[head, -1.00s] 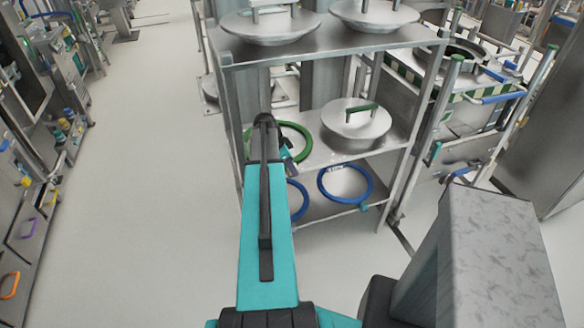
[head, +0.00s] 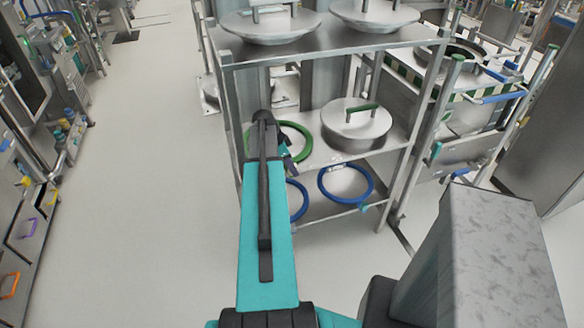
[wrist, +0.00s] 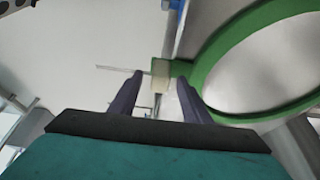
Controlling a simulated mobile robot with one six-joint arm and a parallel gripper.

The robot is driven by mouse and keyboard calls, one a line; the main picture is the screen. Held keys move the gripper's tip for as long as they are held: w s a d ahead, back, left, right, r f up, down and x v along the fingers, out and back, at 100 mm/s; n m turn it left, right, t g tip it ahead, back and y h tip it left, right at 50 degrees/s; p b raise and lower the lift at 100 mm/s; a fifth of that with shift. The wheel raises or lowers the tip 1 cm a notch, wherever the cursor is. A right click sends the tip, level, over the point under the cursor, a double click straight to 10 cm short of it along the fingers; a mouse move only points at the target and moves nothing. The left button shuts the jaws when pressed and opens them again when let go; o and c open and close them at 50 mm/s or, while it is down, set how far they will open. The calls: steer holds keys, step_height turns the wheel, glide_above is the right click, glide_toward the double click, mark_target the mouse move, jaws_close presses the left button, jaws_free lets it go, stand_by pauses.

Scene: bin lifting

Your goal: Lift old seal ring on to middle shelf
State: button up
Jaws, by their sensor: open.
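A green ring (head: 306,143) lies on the middle shelf (head: 322,152), partly hidden behind my arm. It also shows large at the right of the wrist view (wrist: 203,70), with a pale block (wrist: 161,72) on its side tab. My gripper (wrist: 160,78) is open, its two dark fingers on either side of the pale block in that view. I cannot tell whether they touch it. In the head view my arm hides most of the gripper. Two blue rings, one at the right (head: 368,190) and one partly hidden (head: 303,200), are on the bottom shelf. Which ring is the old one is not marked.
A lidded steel pot (head: 350,135) stands right of the green ring on the middle shelf. Two round lids (head: 270,28) sit on the top shelf. Steel posts (head: 400,185) frame the rack. The floor left of the rack is clear.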

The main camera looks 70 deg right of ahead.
steer(key=b+v, duration=0.1)
steer(key=v, duration=0.5)
steer(key=shift+b, duration=0.3)
steer(key=shift+r, duration=0.1)
stand_by(0.4)
